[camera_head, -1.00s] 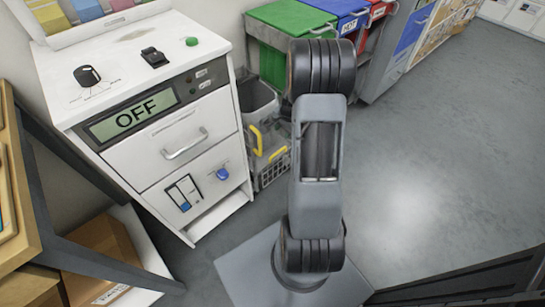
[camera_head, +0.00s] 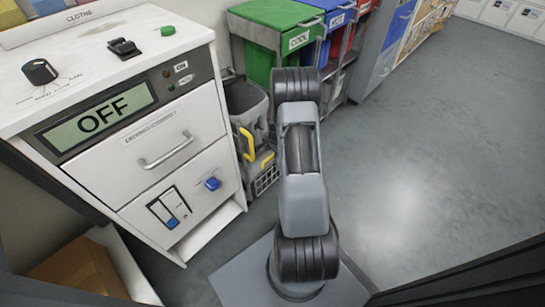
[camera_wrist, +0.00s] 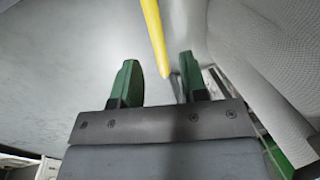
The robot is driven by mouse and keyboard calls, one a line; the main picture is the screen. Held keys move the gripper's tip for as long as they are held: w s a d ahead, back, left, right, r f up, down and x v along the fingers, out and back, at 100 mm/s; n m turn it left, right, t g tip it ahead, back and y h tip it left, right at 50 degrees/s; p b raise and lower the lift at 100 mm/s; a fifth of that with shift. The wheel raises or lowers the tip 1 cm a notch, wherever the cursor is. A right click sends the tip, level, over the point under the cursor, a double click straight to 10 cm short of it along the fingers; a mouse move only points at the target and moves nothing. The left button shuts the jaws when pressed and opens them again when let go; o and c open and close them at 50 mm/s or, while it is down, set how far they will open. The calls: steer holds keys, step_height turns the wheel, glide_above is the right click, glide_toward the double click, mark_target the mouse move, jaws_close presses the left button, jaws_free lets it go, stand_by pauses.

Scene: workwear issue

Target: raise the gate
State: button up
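I cannot make out a gate in either view. In the wrist view my gripper (camera_wrist: 156,78) has its two green fingers apart, with nothing clearly held. A yellow bar (camera_wrist: 152,35) comes down from the top edge and ends near the gap between the fingers; I cannot tell whether it is between them or beyond. In the head view a white cabinet (camera_head: 105,62) stands at left, its display (camera_head: 98,118) reading OFF. On top are a black dial (camera_head: 40,72), a black switch (camera_head: 124,47) and a green button (camera_head: 168,31). The gripper is hidden in the head view.
The cabinet's front has a drawer handle (camera_head: 167,150) and a blue knob (camera_head: 212,184). A grey bucket with yellow parts (camera_head: 247,143) stands beside it. A green bin (camera_head: 272,50) and blue and red bins are behind my arm. The grey floor (camera_head: 420,160) at right is clear.

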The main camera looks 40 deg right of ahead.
steer(key=shift+w+f+b, duration=0.15)
steer(key=shift+f+b, duration=0.05)
steer(key=shift+f, duration=0.55)
steer(key=shift+w+f+b, duration=0.15)
steer(key=shift+f, duration=0.55)
jaws_close()
